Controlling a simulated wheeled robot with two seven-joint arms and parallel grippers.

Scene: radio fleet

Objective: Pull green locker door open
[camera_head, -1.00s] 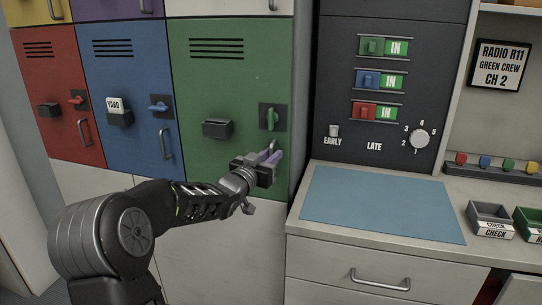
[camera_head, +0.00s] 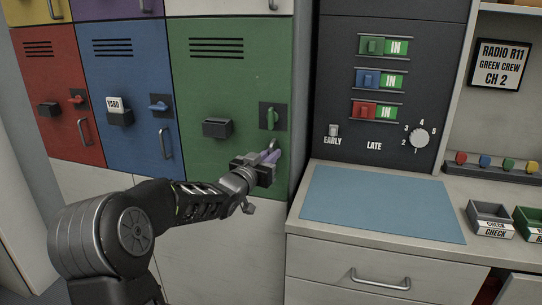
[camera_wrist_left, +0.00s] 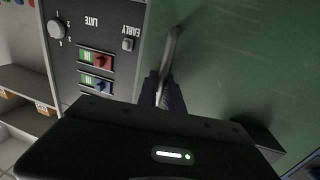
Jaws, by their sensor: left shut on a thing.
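The green locker door (camera_head: 228,88) stands in its frame, flush with the doors beside it as far as I can see. Its green latch (camera_head: 271,118) points vertically on a dark plate. My left gripper (camera_head: 270,158) is at the door's lower right, shut on the metal door handle (camera_head: 274,145). In the left wrist view the handle (camera_wrist_left: 172,50) runs up from between the fingers (camera_wrist_left: 160,92), with the green door surface (camera_wrist_left: 235,60) behind. The lower part of the handle is hidden by the gripper. My right gripper is not in view.
The blue locker door (camera_head: 125,80) and red locker door (camera_head: 57,90) are to the left. A counter with a blue mat (camera_head: 380,204) juts out on the right, with a drawer handle (camera_head: 380,280) below. A dark switch panel (camera_head: 345,100) stands above the counter.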

